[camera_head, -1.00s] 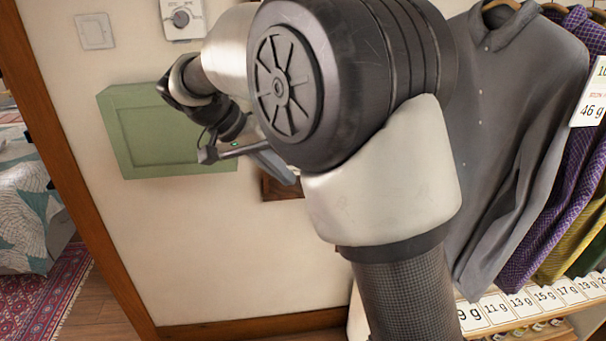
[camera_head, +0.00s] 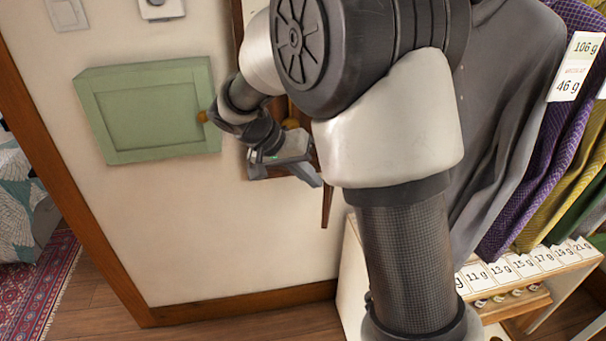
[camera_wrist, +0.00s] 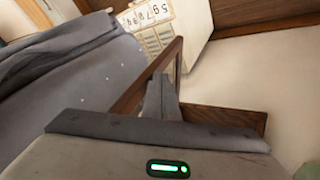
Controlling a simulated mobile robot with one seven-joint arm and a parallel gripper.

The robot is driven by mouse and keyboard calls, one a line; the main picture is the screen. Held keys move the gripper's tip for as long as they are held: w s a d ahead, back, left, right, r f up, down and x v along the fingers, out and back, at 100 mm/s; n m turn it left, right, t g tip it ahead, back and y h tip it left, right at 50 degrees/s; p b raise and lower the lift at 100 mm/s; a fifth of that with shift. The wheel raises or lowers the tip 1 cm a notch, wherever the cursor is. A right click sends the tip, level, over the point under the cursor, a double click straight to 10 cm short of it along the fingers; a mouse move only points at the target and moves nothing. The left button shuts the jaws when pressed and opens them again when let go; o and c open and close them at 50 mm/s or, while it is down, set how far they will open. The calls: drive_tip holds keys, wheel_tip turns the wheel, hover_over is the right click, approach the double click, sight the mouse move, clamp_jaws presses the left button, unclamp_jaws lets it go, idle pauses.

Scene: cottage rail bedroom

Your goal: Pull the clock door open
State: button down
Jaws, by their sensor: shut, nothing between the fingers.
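The brown wooden clock (camera_head: 284,106) hangs on the wall right of the green cabinet, mostly hidden behind my arm. A narrow brown strip (camera_head: 327,208), seemingly its door, hangs below my gripper. In the wrist view a wooden door frame (camera_wrist: 133,95) stands out at an angle from a wooden board (camera_wrist: 225,117), seemingly the clock case. My gripper (camera_head: 316,182) is shut and empty. In the wrist view its fingers (camera_wrist: 161,88) reach into the corner between door and case, beside the door frame. I cannot tell whether they touch it. The clock face is hidden.
A green wall cabinet (camera_head: 150,112) with a yellow knob is shut, left of my gripper. Hanging clothes (camera_head: 510,110) and a low shelf with number cards (camera_head: 520,266) stand to the right. The wall below the cabinet is clear.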

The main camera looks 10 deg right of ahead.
drive_tip(key=s+d+n+t+b, duration=0.1)
drive_tip(key=s+d+b, duration=0.1)
drive_tip(key=d, duration=0.3)
drive_tip(key=s+d+n+b, duration=0.2)
drive_tip(key=d+b, duration=0.2)
drive_tip(key=d, duration=0.2)
drive_tip(key=shift+t+y, duration=0.4)
